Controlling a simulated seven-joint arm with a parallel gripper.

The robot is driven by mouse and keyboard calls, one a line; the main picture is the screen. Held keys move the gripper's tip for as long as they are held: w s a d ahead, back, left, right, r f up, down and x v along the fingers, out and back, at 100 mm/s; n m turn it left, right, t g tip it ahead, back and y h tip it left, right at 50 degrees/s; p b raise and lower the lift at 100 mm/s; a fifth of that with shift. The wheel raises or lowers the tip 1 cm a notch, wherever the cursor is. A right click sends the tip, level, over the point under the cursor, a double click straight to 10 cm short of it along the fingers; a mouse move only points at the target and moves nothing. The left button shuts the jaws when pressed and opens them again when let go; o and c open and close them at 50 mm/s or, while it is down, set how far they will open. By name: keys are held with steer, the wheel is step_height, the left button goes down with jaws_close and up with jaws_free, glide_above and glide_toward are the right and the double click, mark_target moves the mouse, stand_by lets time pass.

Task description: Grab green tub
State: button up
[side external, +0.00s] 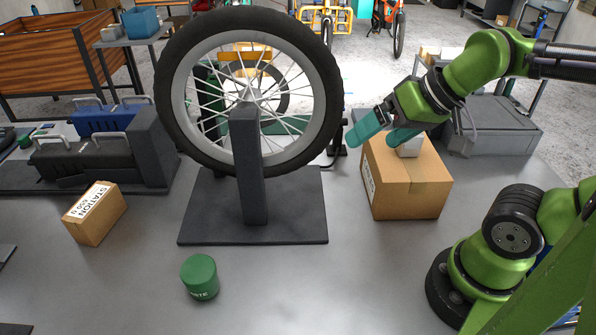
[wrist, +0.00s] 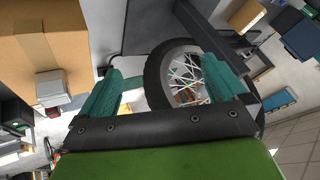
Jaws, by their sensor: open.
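The green tub (side external: 199,277) stands upright on the grey table, in front of the wheel stand, with white lettering partly visible on its side. I cannot make it out in the wrist view. My gripper (side external: 368,133) is open and empty, high above the table near the large cardboard box, to the right of the wheel and well away from the tub. In the wrist view its two teal fingers (wrist: 158,92) are spread apart with nothing held between them.
The bicycle wheel (side external: 172,93) on its dark stand (side external: 290,235) rises between my gripper and the table's left side. A large cardboard box (side external: 410,195) carries a small white box (side external: 410,148). A small labelled box (side external: 95,222) lies left. Table around the tub is clear.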

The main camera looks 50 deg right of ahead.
steer(key=m+g+h, duration=0.2)
steer(key=m+g, duration=0.4)
steer(key=m, duration=2.4)
glide_toward(198, 269)
steer(key=f, duration=0.7)
steer(key=w+f, duration=0.1)
steer(key=f, duration=0.3)
steer(key=shift+f, duration=0.3)
steer(key=shift+w, duration=0.1)
